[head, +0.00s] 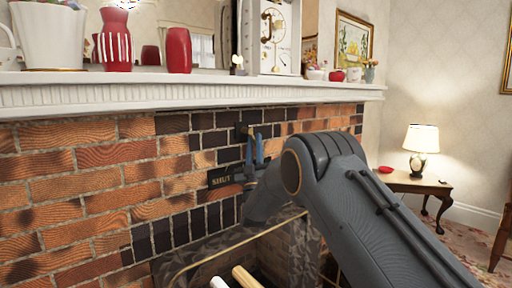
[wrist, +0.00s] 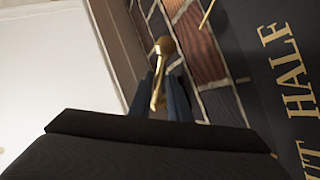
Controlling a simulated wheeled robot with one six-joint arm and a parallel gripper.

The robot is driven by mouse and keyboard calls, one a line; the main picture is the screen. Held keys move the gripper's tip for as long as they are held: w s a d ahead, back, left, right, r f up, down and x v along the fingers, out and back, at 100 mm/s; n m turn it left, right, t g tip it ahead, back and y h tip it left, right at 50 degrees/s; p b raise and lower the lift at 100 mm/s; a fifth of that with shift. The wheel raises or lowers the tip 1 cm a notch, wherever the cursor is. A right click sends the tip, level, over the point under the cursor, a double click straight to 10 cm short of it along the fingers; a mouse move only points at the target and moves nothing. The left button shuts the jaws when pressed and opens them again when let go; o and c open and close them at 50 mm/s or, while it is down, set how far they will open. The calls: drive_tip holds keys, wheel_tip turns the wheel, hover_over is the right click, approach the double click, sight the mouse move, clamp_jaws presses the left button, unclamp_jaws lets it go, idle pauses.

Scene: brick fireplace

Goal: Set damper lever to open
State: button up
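The damper lever (wrist: 163,47) is brass with a rounded end, and in the wrist view it runs down between my two fingers. My gripper (head: 254,146) is in front of the brick face under the mantel, its blue fingers pointing up. The wrist view shows the fingers (wrist: 168,95) close against both sides of the lever, so my gripper looks shut on it. The black label plate (head: 222,178) reads "SHUT" at its left end; my gripper hides its rest there. The "open" mark is not visible.
The white mantel shelf (head: 200,97) juts out just above my gripper and holds a red vase (head: 116,40), a red jar (head: 179,50) and a clock (head: 273,38). The firebox with logs (head: 245,277) is below. A side table (head: 415,185) with a lamp stands at right.

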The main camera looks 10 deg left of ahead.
drive_tip(key=shift+o, duration=0.9)
drive_tip(key=shift+s, duration=0.1)
drive_tip(key=shift+w+d+f, duration=0.2)
drive_tip(key=shift+d+f, duration=0.05)
drive_tip(key=shift+s+a+f, duration=0.1)
drive_tip(key=shift+s+f, duration=0.05)
drive_tip(key=shift+f, duration=0.1)
drive_tip(key=v, duration=0.7)
drive_tip(key=shift+s+f, duration=0.1)
